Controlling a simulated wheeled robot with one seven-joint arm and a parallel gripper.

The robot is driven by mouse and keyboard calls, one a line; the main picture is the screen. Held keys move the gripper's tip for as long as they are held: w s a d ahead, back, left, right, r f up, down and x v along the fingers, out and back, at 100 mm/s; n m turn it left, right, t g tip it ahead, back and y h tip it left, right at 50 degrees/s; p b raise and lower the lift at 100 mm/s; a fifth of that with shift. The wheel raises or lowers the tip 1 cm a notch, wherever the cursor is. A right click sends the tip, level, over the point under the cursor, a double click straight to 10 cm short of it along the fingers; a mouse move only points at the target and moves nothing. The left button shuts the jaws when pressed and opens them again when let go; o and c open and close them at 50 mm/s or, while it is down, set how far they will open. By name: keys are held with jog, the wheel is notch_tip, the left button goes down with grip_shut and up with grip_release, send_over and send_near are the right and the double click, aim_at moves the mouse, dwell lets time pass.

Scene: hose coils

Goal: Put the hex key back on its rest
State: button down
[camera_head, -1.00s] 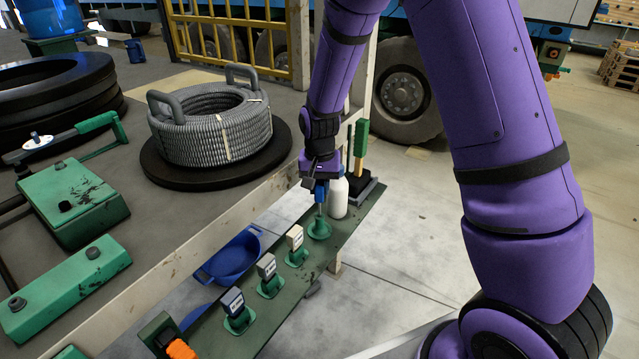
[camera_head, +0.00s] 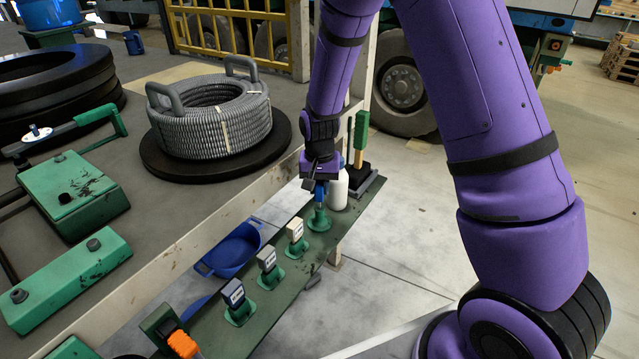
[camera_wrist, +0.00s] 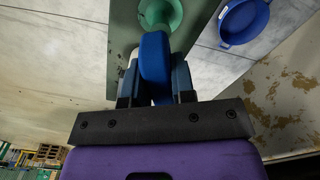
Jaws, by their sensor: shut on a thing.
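The hex key's blue handle (camera_head: 320,191) is upright, shut in my gripper (camera_head: 319,182) in the head view. In the wrist view the handle (camera_wrist: 155,68) sits between the two fingers. The rest is a green flared holder (camera_head: 319,220) on the narrow green shelf, directly below the hex key. It also shows beyond the handle in the wrist view (camera_wrist: 163,14). The key's lower end is at the top of the rest. I cannot tell how deep it sits, as the handle and fingers hide the join.
A white bottle (camera_head: 339,191) stands close behind the rest, with a green-handled brush (camera_head: 361,135) beyond. Labelled tools in green holders (camera_head: 268,268) line the shelf (camera_head: 285,300) nearer. A blue basin (camera_head: 233,250) and a grey hose coil (camera_head: 213,122) are to the left.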

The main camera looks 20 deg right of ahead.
jog(key=c, duration=0.9)
grip_release()
jog(key=shift+o, duration=0.2)
notch_tip(320, 180, up, 11)
jog(key=shift+f, duration=0.1)
jog(key=s+d+r+n+t, duration=0.1)
jog(key=s+d+r, duration=0.1)
jog(key=s+r, duration=0.5)
jog(key=s+d+r+n+t, duration=0.1)
jog(key=s+d+r, duration=0.1)
jog(key=s+r, duration=0.5)
jog(key=s+d+r+n+t, duration=0.1)
jog(key=s+r, duration=0.3)
jog(key=s, duration=0.3)
jog(key=s+d+r+n+t, duration=0.1)
jog(key=s+r, duration=0.3)
jog(key=s, duration=0.4)
jog(key=shift+d+r+n+t, duration=0.15)
jog(key=shift+d+n+t, duration=0.25)
jog(key=shift+d+t, duration=0.15)
